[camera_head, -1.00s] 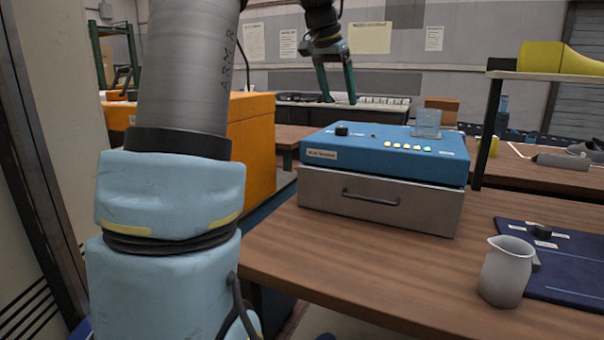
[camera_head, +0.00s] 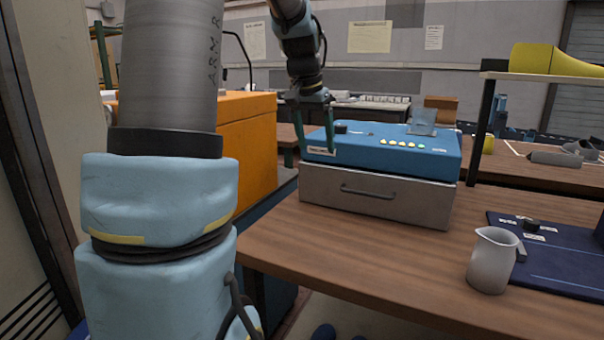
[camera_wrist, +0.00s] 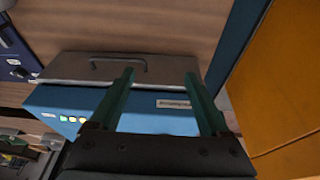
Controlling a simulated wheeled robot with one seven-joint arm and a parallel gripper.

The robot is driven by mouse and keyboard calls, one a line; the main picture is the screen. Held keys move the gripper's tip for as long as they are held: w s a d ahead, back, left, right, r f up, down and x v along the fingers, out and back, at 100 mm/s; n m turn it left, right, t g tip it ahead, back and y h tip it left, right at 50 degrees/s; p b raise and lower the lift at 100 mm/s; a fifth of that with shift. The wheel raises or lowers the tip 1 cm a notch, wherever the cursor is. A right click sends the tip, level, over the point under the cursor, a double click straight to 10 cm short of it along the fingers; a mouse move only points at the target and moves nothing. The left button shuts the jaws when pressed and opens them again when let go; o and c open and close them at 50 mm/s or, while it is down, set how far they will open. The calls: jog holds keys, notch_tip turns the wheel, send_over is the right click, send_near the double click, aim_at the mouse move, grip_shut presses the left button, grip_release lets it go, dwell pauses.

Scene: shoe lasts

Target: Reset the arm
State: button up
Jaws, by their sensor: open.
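My gripper (camera_head: 316,146) is open, with its two dark green fingers pointing down and nothing between them. In the head view it hangs at the left end of the blue-topped machine (camera_head: 380,152). In the wrist view my gripper (camera_wrist: 160,78) spans part of the machine's blue top (camera_wrist: 60,98), near its label. Whether the fingers touch the machine cannot be told. My arm rises from the left of the head view, and part of it is out of frame at the top.
The machine, with a grey drawer front and handle (camera_head: 366,192), stands on a wooden table (camera_head: 340,250). A grey jug (camera_head: 493,262) and a dark blue mat (camera_head: 560,285) are at right. An orange cabinet (camera_head: 245,150) stands left. The table's front middle is clear.

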jog(key=s+a+f+n, duration=0.2)
jog(key=s+a+f, duration=0.3)
jog(key=s+f, duration=0.2)
jog(key=s+a+f+n+g+y+p, duration=0.1)
jog(key=s+a+f+n, duration=0.1)
jog(key=s+a+f, duration=0.3)
jog(key=s+f, duration=0.3)
jog(key=s, duration=0.4)
jog(key=shift+f+n+y, duration=0.15)
jog(key=shift+n+y, duration=0.15)
